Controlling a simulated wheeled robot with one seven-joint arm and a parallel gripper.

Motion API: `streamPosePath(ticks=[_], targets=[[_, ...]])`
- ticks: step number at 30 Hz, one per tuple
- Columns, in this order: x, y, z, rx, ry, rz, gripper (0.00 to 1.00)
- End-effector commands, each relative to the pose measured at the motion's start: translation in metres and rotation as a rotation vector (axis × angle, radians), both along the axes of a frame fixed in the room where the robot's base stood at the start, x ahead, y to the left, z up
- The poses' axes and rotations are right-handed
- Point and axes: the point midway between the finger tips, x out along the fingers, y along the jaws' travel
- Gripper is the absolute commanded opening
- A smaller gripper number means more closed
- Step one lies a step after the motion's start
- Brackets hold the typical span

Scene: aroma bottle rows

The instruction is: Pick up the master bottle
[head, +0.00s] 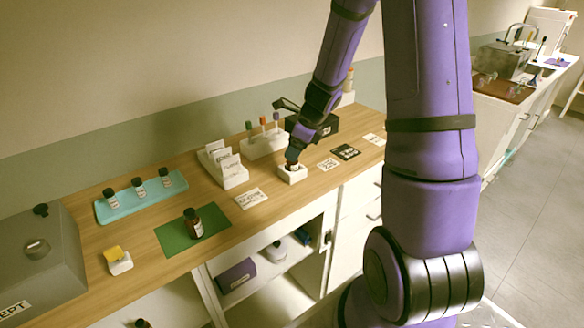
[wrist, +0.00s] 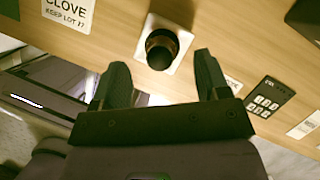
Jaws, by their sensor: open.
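A dark bottle (wrist: 160,48) stands upright in a white square holder (wrist: 180,67), seen from above in the wrist view. In the head view the holder (head: 293,177) is on the wooden counter, and my gripper (head: 292,161) is right above it, hiding most of the bottle. In the wrist view my gripper (wrist: 160,65) is open, with a finger on each side below the bottle; contact is not visible. Another dark brown bottle (head: 193,224) with a label stands upright on a green mat (head: 172,239). I cannot read which bottle is marked master.
A teal rack (head: 118,212) with three small bottles is at the left. A white card rack (head: 236,176) and a white stand (head: 264,149) with coloured droppers are behind. A black box (head: 322,129) stands close behind my gripper. A clove card (wrist: 68,10) lies nearby.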

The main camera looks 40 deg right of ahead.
Motion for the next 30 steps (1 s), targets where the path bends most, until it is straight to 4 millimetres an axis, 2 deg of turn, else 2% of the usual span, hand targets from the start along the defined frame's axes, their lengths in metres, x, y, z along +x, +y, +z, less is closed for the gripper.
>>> streamPosePath(ticks=[3, 9, 19, 20, 24, 27, 30], targets=[[0.005, 0.004, -0.016, 0.002, 0.004, 0.0, 0.69], [0.012, 0.009, -0.036, 0.002, 0.003, 0.0, 0.69], [0.014, 0.011, -0.041, 0.0, 0.001, 0.001, 0.69], [0.014, 0.011, -0.041, 0.0, 0.001, 0.001, 0.66], [0.014, 0.011, -0.041, 0.0, 0.001, 0.001, 0.34], [0.014, 0.011, -0.041, 0.0, 0.001, 0.001, 0.15], [0.014, 0.011, -0.041, -0.001, 0.001, 0.001, 0.15]])
